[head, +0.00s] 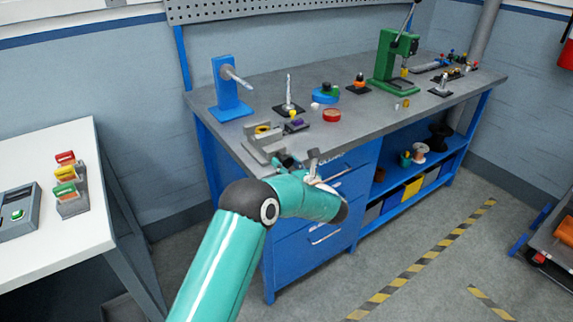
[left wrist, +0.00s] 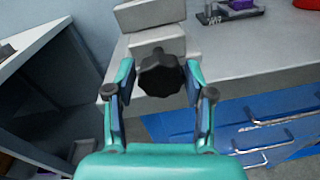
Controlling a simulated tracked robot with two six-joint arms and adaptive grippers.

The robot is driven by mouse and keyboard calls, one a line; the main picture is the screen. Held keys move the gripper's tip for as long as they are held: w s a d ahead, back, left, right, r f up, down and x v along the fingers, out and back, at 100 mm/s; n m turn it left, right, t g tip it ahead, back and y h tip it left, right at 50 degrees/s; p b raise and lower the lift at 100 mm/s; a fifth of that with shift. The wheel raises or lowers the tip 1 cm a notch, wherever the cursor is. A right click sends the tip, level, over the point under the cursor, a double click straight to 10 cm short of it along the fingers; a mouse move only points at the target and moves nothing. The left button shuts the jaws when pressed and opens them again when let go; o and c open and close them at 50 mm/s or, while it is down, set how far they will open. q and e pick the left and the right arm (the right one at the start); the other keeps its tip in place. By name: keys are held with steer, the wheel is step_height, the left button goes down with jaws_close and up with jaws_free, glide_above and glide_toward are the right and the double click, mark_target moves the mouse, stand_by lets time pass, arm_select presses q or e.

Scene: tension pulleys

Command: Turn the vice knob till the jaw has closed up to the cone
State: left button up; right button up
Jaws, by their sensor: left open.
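The grey vice (head: 262,148) stands at the left front corner of the bench; its grey body also shows in the left wrist view (left wrist: 150,15). A small yellow piece (head: 262,129), perhaps the cone, shows at its jaws; I cannot make out its shape or the gap. The black vice knob (left wrist: 160,76) faces my left wrist camera. My left gripper (left wrist: 159,82) is open, with one finger on each side of the knob; whether they touch it I cannot tell. In the head view my left gripper (head: 289,162) is at the bench's front edge. My right gripper is not in view.
A dark block with a purple part (head: 297,124) stands right of the vice. A blue stand (head: 229,90), a red dish (head: 331,115) and a green press (head: 388,65) are farther along the bench. Blue drawers (head: 325,200) with handles lie below the front edge.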

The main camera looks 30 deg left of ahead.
arm_select(q)
steer(key=v, duration=1.2)
steer(key=shift+a+f, duration=0.1)
steer(key=shift+f, duration=0.05)
